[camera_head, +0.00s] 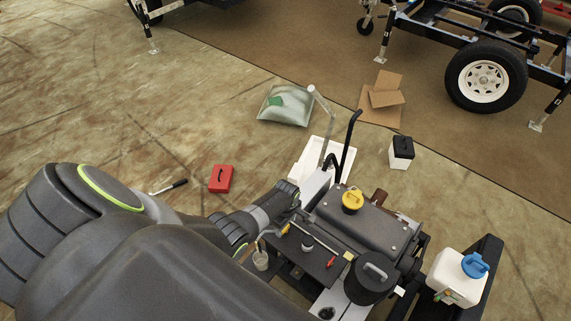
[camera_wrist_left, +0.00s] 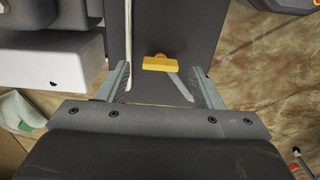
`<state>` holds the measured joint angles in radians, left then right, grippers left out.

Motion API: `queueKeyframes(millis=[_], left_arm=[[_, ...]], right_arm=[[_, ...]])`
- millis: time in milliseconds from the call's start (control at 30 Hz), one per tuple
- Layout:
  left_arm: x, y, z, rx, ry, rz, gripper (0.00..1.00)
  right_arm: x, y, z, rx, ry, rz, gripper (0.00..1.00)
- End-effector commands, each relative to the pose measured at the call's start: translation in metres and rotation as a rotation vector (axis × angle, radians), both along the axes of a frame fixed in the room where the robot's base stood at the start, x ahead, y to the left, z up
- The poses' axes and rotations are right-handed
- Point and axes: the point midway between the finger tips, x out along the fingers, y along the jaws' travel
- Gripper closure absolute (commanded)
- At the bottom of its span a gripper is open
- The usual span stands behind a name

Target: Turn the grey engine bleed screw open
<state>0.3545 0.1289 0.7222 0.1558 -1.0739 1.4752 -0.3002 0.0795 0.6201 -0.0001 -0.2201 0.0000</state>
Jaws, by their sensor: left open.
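The engine (camera_head: 366,226) stands at the lower right of the head view, with a dark panel (camera_head: 318,262) in front of it. My left gripper (camera_wrist_left: 160,82) is open in the left wrist view, with a finger on each side of a dark surface. A yellow piece (camera_wrist_left: 160,64) shows between and beyond the fingertips, and a slim grey bar (camera_wrist_left: 180,86) slants beside it. I cannot tell whether that bar is the grey bleed screw. In the head view my left wrist reaches the panel's left edge, and the fingertips are hard to make out. My right gripper is not in view.
A yellow cap (camera_head: 352,199) tops the engine, and a tall grey mast (camera_head: 322,115) rises behind. A white jug with a blue cap (camera_head: 459,278) stands at right.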

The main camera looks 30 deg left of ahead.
Motion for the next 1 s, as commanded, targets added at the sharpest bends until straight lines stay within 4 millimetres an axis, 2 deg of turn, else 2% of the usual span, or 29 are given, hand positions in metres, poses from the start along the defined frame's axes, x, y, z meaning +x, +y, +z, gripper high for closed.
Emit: queueKeyframes(millis=[67,433,800,1000], left_arm=[[0.0,0.001,0.017,0.001,-0.002,0.001,0.4],[0.0,0.001,0.073,0.001,-0.004,0.0,0.4],[0.0,0.001,0.129,0.002,-0.004,0.001,0.4],[0.0,0.001,0.149,0.002,-0.002,0.001,0.4]], right_arm=[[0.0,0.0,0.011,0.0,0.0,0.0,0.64],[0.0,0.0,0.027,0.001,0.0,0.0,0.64],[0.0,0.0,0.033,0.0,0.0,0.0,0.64],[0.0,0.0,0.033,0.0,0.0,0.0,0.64]])
